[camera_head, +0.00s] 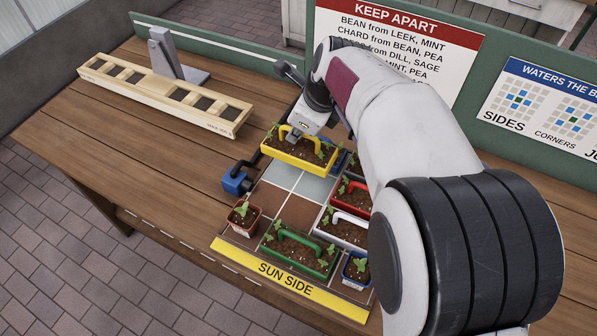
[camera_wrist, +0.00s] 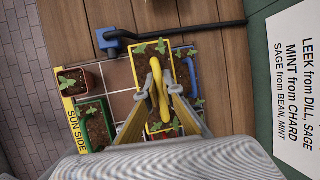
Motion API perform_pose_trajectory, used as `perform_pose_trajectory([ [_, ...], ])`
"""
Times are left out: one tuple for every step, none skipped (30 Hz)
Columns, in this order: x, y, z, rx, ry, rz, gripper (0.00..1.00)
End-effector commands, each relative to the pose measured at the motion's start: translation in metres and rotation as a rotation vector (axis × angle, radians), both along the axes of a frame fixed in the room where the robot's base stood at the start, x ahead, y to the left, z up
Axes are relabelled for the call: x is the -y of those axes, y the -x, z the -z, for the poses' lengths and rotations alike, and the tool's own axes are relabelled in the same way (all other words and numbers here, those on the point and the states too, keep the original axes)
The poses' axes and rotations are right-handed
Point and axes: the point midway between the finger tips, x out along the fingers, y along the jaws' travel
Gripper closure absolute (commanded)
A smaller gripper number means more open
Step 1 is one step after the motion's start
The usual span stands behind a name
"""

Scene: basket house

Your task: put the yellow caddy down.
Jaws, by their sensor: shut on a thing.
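The yellow caddy (camera_head: 292,159) is a long planter of soil and seedlings with an arched handle. It is at the back of the tiled grid, level as far as I can see. My gripper (camera_head: 289,134) is shut on its handle from above. In the wrist view the yellow handle (camera_wrist: 154,75) lies between the fingers (camera_wrist: 163,88). I cannot tell whether the caddy's base touches the tiles; its underside is hidden. A blue caddy (camera_wrist: 191,66) shows close along its right side in the wrist view.
On the grid stand a red caddy (camera_head: 341,194), a white caddy (camera_head: 323,230), a green caddy (camera_head: 293,261), a terracotta pot (camera_head: 243,223) and a blue pot (camera_head: 347,275). Pale tiles (camera_head: 281,173) before the yellow caddy are bare. A blue fitting (camera_head: 236,181) and a wooden rack (camera_head: 160,94) stand left.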

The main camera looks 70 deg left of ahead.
Motion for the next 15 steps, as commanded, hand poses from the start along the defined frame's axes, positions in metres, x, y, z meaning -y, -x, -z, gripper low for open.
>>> perform_pose_trajectory([
  [0.000,0.000,0.004,-0.001,0.002,0.000,1.00],
  [0.000,0.000,0.006,-0.001,0.002,0.000,1.00],
  [0.000,0.000,0.010,-0.002,0.003,0.000,1.00],
  [0.000,0.000,0.013,-0.001,0.002,0.000,1.00],
  [0.000,0.000,0.017,-0.002,0.002,0.000,1.00],
  [0.000,0.000,0.022,-0.001,0.002,0.000,1.00],
  [0.001,0.000,0.025,-0.001,0.002,0.000,1.00],
  [0.000,0.000,0.029,0.000,0.002,0.001,1.00],
  [0.000,0.000,0.034,-0.001,0.002,0.000,1.00],
  [0.000,0.000,0.037,-0.001,0.002,0.000,1.00],
  [0.000,0.000,0.040,0.000,0.002,0.001,1.00],
  [0.000,0.000,0.043,0.000,0.000,0.000,1.00],
  [0.000,0.000,0.045,0.000,0.000,0.000,1.00],
  [0.000,0.000,0.046,0.000,0.000,0.000,1.00],
  [0.000,0.000,0.047,0.001,-0.001,0.000,1.00],
])
